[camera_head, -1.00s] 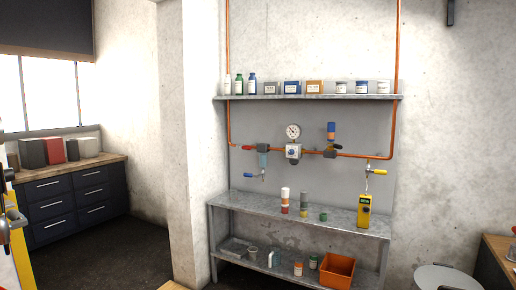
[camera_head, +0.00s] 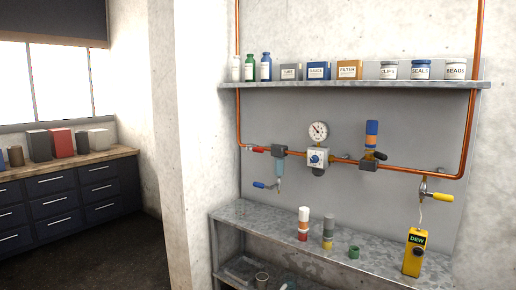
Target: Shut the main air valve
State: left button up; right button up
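A copper air pipe (camera_head: 410,170) runs across a grey wall panel. On it, from the left, sit a red-handled valve (camera_head: 257,150), a filter with a bluish bowl (camera_head: 279,165), a regulator (camera_head: 317,157) with a blue knob and a round gauge (camera_head: 318,131), and a fitting with a blue-and-orange canister (camera_head: 371,135) and a black handle (camera_head: 377,155). A blue-handled tap (camera_head: 264,185) hangs below the filter. A yellow-handled valve (camera_head: 441,197) hangs at the right. No label shows which is the main air valve. Neither of my grippers is in view.
A shelf (camera_head: 350,86) above holds bottles, boxes and jars. A metal bench (camera_head: 250,220) below carries stacked coloured parts (camera_head: 303,225), a green ring (camera_head: 354,252) and a yellow DEW meter (camera_head: 414,254). A wall pillar (camera_head: 190,150) stands left, with dark drawers (camera_head: 60,205) beyond.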

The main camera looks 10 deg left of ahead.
aim_at(255, 149)
jog(key=i+j, duration=1.1)
jog(key=i, duration=0.4)
jog(key=i+j+u, duration=0.1)
jog(key=i, duration=0.45)
jog(key=j, duration=0.1)
